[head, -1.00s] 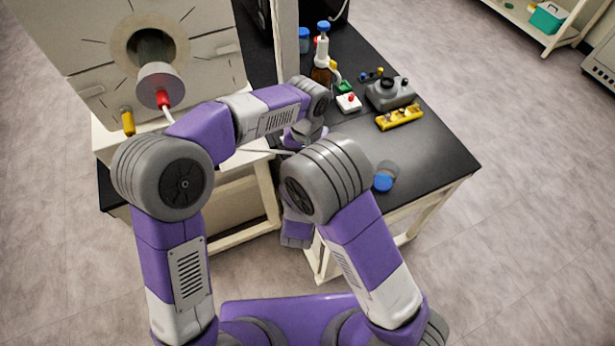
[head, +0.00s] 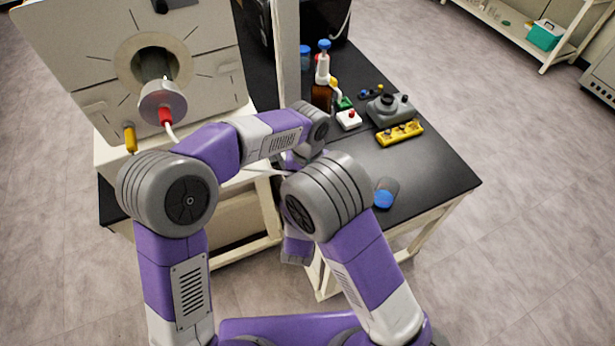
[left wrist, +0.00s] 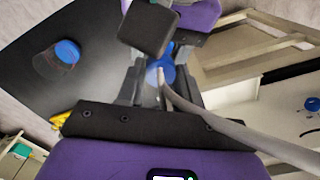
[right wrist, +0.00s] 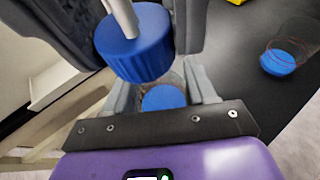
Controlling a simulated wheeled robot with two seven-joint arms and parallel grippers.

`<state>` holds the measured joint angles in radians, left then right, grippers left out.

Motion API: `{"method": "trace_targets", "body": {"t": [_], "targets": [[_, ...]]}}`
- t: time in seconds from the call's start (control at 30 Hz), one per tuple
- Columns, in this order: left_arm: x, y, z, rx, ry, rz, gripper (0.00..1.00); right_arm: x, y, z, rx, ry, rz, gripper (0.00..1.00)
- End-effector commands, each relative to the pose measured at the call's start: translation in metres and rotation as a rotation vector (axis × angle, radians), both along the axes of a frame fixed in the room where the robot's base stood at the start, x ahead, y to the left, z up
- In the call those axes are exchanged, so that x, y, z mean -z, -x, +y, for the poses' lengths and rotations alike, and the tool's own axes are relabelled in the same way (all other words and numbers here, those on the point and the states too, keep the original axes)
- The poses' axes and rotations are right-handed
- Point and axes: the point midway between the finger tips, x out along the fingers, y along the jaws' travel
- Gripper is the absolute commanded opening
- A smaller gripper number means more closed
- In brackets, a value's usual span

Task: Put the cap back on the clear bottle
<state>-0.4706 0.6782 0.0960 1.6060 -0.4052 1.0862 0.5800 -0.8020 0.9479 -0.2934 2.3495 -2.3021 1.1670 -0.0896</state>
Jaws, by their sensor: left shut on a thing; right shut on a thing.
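A blue ridged cap (right wrist: 140,52) with a pale tube (right wrist: 122,15) through its top shows large in the right wrist view. In the left wrist view the cap (left wrist: 161,72) is between the fingers of my left gripper (left wrist: 158,82), which is shut on it. My right gripper (right wrist: 160,72) is shut on a clear bottle (right wrist: 172,77) with blue showing inside. The cap is close to the bottle's mouth; whether they touch I cannot tell. In the head view my arms hide both grippers, the cap and the bottle.
Another clear vessel with a blue end (head: 385,194) is on the black table (head: 430,175) near its right edge. A brown bottle (head: 321,95), a grey device (head: 391,109) and a yellow rack (head: 400,133) stand farther back. The freeze dryer (head: 205,75) is at left.

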Motion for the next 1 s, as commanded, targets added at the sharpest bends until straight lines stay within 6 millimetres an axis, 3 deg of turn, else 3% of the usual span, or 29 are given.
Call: {"method": "trace_targets", "body": {"t": [1.0], "targets": [[0.0104, 0.0000, 0.0001, 0.000, 0.000, 0.001, 0.08, -0.0002, -0.0001, 0.0001, 0.000, 0.000, -0.001, 0.01]]}}
